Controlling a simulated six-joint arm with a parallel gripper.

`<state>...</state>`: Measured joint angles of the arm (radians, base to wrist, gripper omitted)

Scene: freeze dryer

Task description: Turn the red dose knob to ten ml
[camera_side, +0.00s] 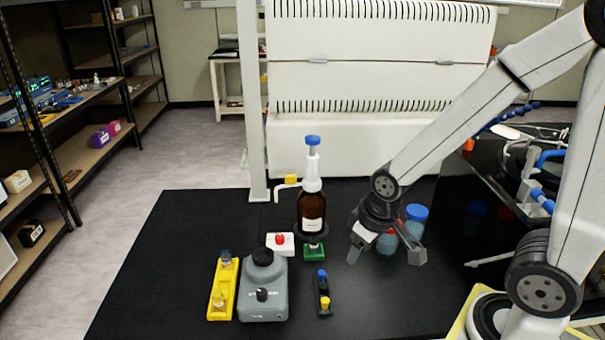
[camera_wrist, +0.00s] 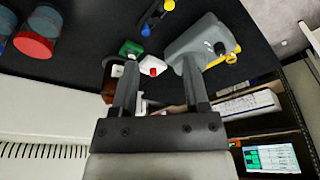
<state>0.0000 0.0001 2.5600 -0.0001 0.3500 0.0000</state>
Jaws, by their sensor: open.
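The red knob (camera_side: 280,239) sits on a small white block (camera_side: 288,249), left of the brown dispenser bottle (camera_side: 312,208). In the wrist view the red knob (camera_wrist: 153,72) and its white block (camera_wrist: 150,62) show beyond and between my fingers. Its dose marking cannot be read. My gripper (camera_side: 387,256) is open and empty, right of the bottle, with its fingers pointing down and apart from the knob. The open fingers also show in the wrist view (camera_wrist: 160,66). The bottle is mostly hidden in the wrist view.
A green block (camera_side: 314,252) stands before the bottle. A grey mixer-like device (camera_side: 263,290), a yellow rack (camera_side: 222,290) and a small dark rack (camera_side: 323,295) stand nearer. Blue-lidded jars (camera_side: 416,213) stand behind my gripper. The black table's left side is clear.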

